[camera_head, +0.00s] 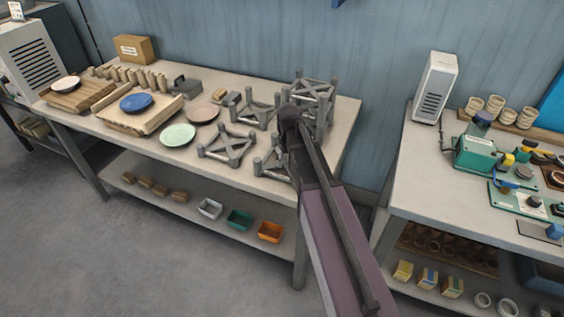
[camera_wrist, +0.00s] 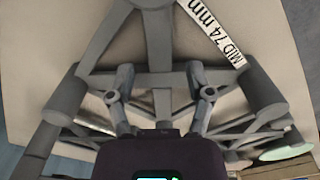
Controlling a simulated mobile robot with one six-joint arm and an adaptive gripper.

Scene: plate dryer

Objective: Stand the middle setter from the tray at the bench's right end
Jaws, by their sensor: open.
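Grey setters, open cross-braced frames with corner posts, stand at the right part of the bench (camera_head: 345,112). One is at front left (camera_head: 228,147), one behind it (camera_head: 256,110), and a taller or stacked one is at the back right (camera_head: 318,88). Another at the front (camera_head: 272,166) is partly hidden by my arm. My gripper (camera_wrist: 163,82) is open. In the wrist view it is over a grey setter (camera_wrist: 155,40), its fingers apart on either side of a bar. A white label (camera_wrist: 212,35) there reads "MID 74 mm". I cannot tell contact.
Plates lie to the left: pale green (camera_head: 178,135), brownish (camera_head: 202,112) and blue (camera_head: 136,102). Boards and a row of small cylinders stand farther left. A second bench (camera_head: 400,180) with a white heater-like box (camera_head: 436,88) stands right, across a gap. A wall is close behind.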

